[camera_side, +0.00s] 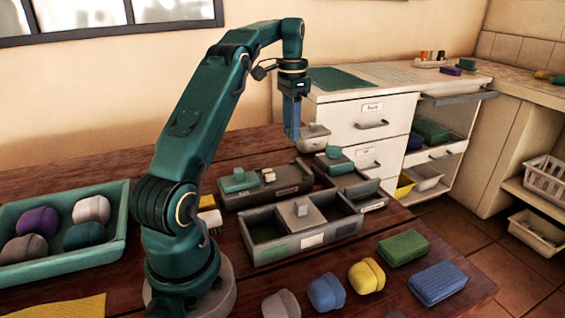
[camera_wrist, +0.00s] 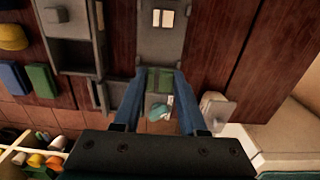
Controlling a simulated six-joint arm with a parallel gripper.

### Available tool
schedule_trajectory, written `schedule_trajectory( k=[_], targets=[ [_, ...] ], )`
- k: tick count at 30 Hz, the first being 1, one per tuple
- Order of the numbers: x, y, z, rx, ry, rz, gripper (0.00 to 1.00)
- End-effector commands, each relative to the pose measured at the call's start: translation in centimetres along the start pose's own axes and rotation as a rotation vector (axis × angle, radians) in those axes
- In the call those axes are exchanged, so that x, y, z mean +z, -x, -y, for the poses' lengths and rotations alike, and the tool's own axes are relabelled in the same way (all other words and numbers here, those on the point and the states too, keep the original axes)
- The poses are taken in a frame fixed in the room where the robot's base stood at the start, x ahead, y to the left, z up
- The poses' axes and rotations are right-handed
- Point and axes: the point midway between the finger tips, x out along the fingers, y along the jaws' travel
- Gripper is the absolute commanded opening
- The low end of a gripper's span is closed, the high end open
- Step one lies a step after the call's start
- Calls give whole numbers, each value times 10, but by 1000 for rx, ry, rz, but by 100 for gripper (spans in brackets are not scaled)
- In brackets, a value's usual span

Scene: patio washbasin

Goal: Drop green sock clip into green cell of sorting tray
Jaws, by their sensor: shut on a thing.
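My gripper (camera_side: 292,132) hangs high above the back of the table, fingers pointing down. In the wrist view its blue fingers (camera_wrist: 159,75) are closed in on a small green piece, which looks like the green sock clip (camera_wrist: 158,83). The side view does not show the clip clearly. The grey sorting tray (camera_side: 250,225) stands on the table, in front of and below the gripper. Its front wall has a green patch (camera_side: 280,250) at the left cell and a white patch at the middle one. A grey lid with a knob (camera_side: 301,212) covers the middle cell.
A second grey tray (camera_side: 230,202) with teal and cream pieces is behind. A teal-lidded grey box (camera_side: 372,204) stands to its right. A pale lidded thing (camera_side: 313,138) is close beside the fingers. Rolled and folded socks (camera_side: 403,247) lie in front. A teal bin (camera_side: 118,215) is left.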

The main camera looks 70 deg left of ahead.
Motion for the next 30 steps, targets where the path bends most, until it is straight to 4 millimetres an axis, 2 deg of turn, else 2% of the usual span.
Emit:
schedule_trajectory(
  k=[7, 11, 20, 30],
  targets=[
    [7, -10, -7, 2, 26, 2, 0],
    [15, -10, -20, 1, 44, 1, 0],
    [49, 7, -74, -3, 62, -3, 0],
    [105, 19, -146, -3, 46, -5, 0]
  ],
)
